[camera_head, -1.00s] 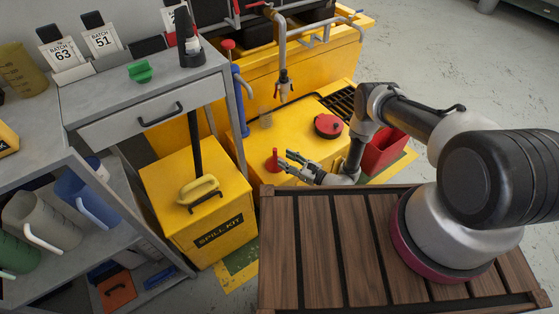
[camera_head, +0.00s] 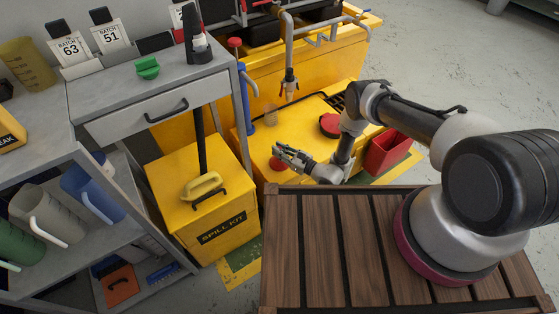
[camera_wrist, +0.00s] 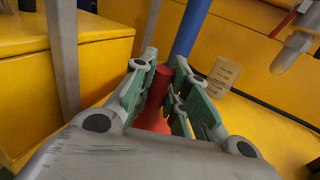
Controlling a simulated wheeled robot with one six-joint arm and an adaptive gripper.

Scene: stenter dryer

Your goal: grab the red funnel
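The red funnel (camera_head: 277,164) stands on the yellow floor-level cabinet top, its narrow stem upward and mostly hidden behind my fingers in the head view. In the wrist view the funnel (camera_wrist: 154,114) is between the two green-padded fingers. My gripper (camera_head: 283,151) is at the funnel's stem, and the wrist view shows the fingers (camera_wrist: 163,78) drawn in close on both sides of it. I see no clear gap between pads and stem. The funnel still appears to rest on the yellow surface.
A yellow spill kit box (camera_head: 205,190) stands left of my gripper. A blue post (camera_wrist: 190,28) rises just beyond the funnel. A round red cap (camera_head: 329,125) and an open red bin (camera_head: 388,152) are to the right. A pipe with a tap (camera_head: 290,85) hangs behind.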

